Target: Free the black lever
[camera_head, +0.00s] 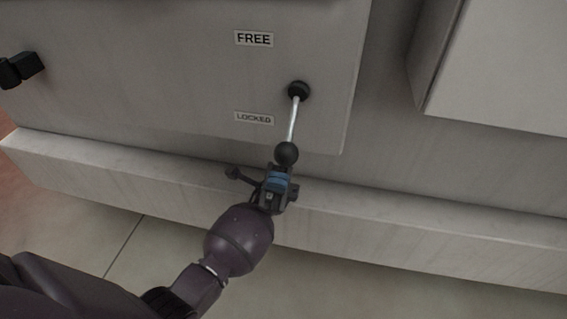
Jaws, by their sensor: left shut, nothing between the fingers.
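The black lever (292,120) is on the grey machine front: a round black pivot at the top, a thin metal rod, and a black ball knob (287,153) at its lower end. The rod points down and slightly left, toward the viewer. A "FREE" label (254,38) sits to the upper left and a "LOCKED" label (254,118) lower, left of the rod. My left gripper (282,170) is shut and empty, right below the knob. Its fingertips overlap the knob's lower edge in the picture; I cannot tell if they touch. My right gripper is not in view.
A pale ledge (400,230) runs along the machine's base under the lever. A light box (500,65) juts out at the upper right. A black fitting (20,69) sticks out at the left. Tiled floor (330,285) lies in front; the panel around the lever is clear.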

